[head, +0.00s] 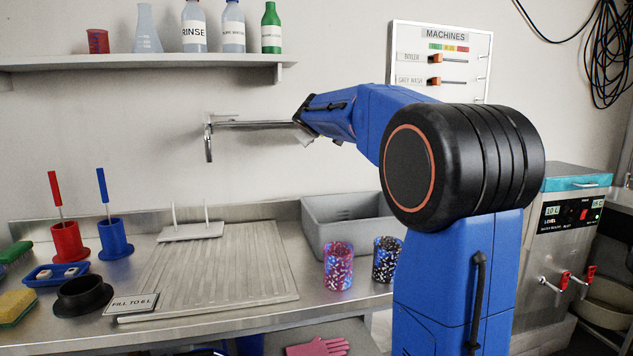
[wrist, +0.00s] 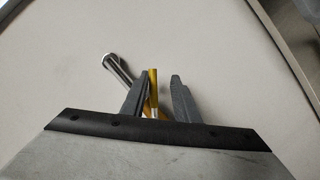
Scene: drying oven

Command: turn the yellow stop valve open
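The yellow stop valve shows in the wrist view as a thin yellow lever (wrist: 153,88) with more yellow below it, in front of a pale wall. A shiny metal pipe (wrist: 117,68) runs beside it to the left. My gripper (wrist: 159,77) is open, with one grey finger on each side of the lever. The lever is nearer the left finger; I cannot tell whether they touch. In the head view my arm reaches the wall beside a metal spout (head: 250,125). The valve is hidden there behind my arm.
A shelf (head: 150,62) with bottles hangs above the spout. A machines board (head: 440,60) is on the wall at the right. Below are a ribbed drainboard (head: 215,270), a grey basin (head: 345,225) and two speckled cups (head: 338,266). The wall around the spout is bare.

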